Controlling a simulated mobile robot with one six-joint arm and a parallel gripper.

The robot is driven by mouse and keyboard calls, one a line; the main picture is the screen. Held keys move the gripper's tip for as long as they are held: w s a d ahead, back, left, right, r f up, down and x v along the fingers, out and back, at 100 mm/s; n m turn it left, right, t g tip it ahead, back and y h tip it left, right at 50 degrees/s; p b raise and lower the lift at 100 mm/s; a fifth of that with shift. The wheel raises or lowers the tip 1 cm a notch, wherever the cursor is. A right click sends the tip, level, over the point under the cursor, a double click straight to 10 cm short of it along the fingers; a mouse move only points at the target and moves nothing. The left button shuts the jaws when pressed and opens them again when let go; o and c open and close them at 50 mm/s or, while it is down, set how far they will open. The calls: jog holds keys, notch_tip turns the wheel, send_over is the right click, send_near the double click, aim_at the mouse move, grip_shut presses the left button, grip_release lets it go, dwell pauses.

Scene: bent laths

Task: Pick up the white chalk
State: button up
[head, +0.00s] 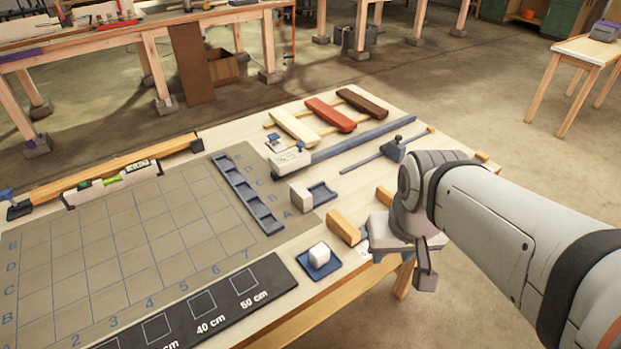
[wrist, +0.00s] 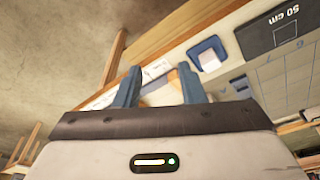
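The white chalk (head: 319,254) is a small white block sitting in a dark blue dish (head: 305,264) near the table's front edge. In the wrist view the chalk (wrist: 209,61) shows in its blue dish (wrist: 196,48), up and to the right of my fingers. My gripper (head: 402,258) is at the table's right front edge, to the right of the chalk and apart from it. In the wrist view my gripper (wrist: 158,78) has its two blue fingers spread, with no object clearly held between them.
A black strip with length marks (head: 190,315) lies left of the dish, and a gridded mat (head: 120,240) covers the table's left. Coloured laths (head: 330,115) and a long blue caliper (head: 350,142) lie farther back.

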jog(key=shift+o, duration=0.4)
jog(key=shift+s+d, duration=0.1)
jog(key=shift+d, duration=0.05)
jog(key=shift+o, duration=0.8)
jog(key=shift+w, duration=0.2)
jog(key=o, duration=0.3)
jog(key=w+a+n, duration=0.1)
jog(key=w, duration=0.1)
jog(key=w+a+f+n+p, duration=0.1)
jog(key=w+a, duration=0.1)
jog(key=w+a+f+n+g, duration=0.1)
jog(key=w, duration=0.2)
jog(key=shift+a+f, duration=0.15)
jog(key=shift+a, duration=0.1)
jog(key=n+g+p, duration=0.1)
jog(key=n+g, duration=0.1)
jog(key=n, duration=0.2)
send_over(320, 250)
jog(key=f, duration=0.6)
jog(key=shift+w+a, duration=0.1)
jog(key=shift+a, duration=0.1)
jog(key=shift+a+f, duration=0.2)
jog(key=shift+f, duration=0.1)
jog(key=shift+d+f+p, duration=0.2)
jog(key=shift+f+p, duration=0.05)
jog(key=shift+f, duration=1.65)
jog(key=shift+d+f+p, duration=0.2)
jog(key=shift+f+p, duration=0.05)
jog(key=shift+f, duration=1.6)
